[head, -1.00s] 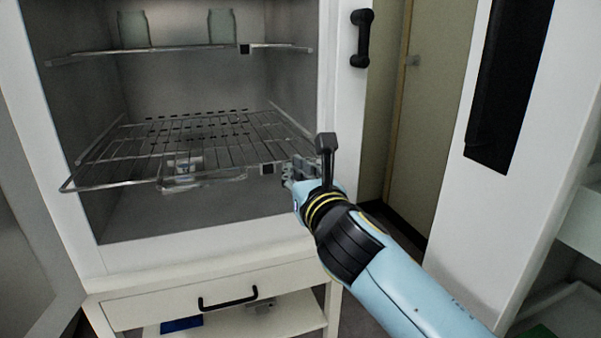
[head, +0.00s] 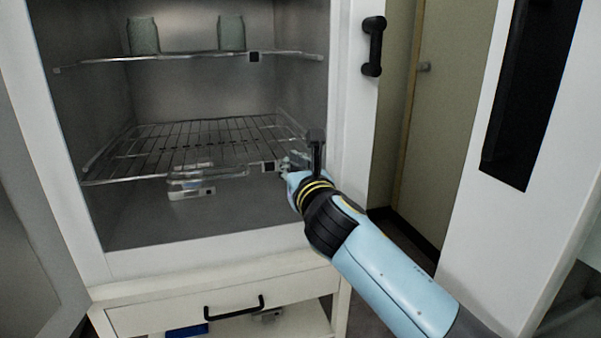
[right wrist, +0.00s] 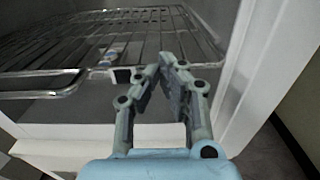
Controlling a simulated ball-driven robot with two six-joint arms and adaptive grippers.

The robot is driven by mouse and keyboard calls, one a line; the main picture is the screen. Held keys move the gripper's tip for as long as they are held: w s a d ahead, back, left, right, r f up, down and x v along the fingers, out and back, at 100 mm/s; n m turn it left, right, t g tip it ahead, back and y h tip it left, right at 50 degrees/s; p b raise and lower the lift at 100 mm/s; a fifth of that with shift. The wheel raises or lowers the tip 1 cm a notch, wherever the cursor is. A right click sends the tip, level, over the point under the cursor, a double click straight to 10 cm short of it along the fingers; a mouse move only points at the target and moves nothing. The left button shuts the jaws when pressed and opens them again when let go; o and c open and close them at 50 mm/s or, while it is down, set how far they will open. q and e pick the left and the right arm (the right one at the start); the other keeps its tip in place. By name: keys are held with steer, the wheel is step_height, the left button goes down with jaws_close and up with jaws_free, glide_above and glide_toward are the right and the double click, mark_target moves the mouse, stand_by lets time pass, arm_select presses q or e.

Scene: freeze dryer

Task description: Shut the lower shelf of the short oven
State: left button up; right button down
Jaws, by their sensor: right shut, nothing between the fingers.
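The short oven (head: 352,150) stands open in front of me, a white cabinet with a grey inside. Its lower shelf (head: 215,135), a wire rack, lies level inside; its front edge is near the oven's front opening. My right gripper (head: 289,163) is shut and empty at the right end of the rack's front edge. In the right wrist view the gripper (right wrist: 168,62) has its fingertips together, close to the front right of the lower shelf (right wrist: 95,45). I cannot tell whether it touches the wire. My left gripper is out of view.
An upper wire shelf (head: 190,57) holds two glass jars (head: 143,36). A small clear item (head: 190,183) shows beneath the lower shelf's front. The open oven door (head: 30,210) is at the left. A drawer (head: 160,312) is below. A tall white unit (head: 470,230) stands at the right.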

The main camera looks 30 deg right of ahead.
mark_target(278, 142)
steer(key=b+x, duration=0.1)
steer(key=x, duration=1.1)
steer(key=shift+f, duration=0.15)
steer(key=shift+w+d, duration=0.15)
steer(key=shift+w, duration=0.3)
steer(key=shift+r, duration=0.25)
steer(key=shift+w, duration=0.1)
